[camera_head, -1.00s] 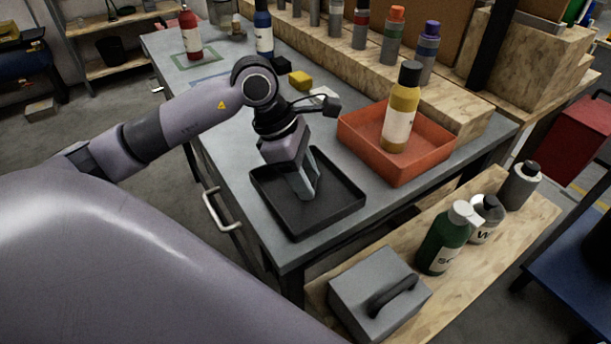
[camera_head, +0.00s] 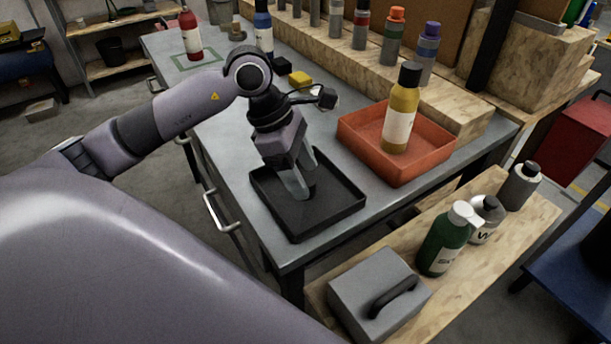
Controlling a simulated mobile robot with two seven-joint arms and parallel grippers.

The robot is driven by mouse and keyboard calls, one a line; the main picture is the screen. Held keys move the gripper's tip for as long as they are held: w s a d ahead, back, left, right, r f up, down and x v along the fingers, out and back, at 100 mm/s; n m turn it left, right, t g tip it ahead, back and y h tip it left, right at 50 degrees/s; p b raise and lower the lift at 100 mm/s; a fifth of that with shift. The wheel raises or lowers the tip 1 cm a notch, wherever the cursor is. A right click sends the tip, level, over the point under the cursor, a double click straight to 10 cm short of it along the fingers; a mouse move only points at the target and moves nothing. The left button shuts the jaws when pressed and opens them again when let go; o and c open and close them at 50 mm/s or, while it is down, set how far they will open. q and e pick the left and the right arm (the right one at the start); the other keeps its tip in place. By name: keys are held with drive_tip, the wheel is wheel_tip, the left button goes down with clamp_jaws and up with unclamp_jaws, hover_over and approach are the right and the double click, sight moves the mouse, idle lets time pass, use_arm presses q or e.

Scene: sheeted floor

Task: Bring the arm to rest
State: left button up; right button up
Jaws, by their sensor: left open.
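My left arm comes in from the left over the grey workbench (camera_head: 215,135). My left gripper (camera_head: 305,190) points down over the black tray (camera_head: 340,208), its fingers apart with nothing seen between them. I cannot tell whether the fingertips touch the tray floor. My right gripper is not in view.
An orange bin (camera_head: 432,164) holding a yellow bottle (camera_head: 400,115) stands right of the black tray. A red bottle (camera_head: 191,38), a blue bottle (camera_head: 263,30) and a yellow block (camera_head: 300,79) are farther back. A low wooden shelf with bottles and a grey box (camera_head: 370,290) is in front.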

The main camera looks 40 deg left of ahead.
use_arm(q)
drive_tip(key=v, duration=1)
drive_tip(key=shift+s+a, duration=0.1)
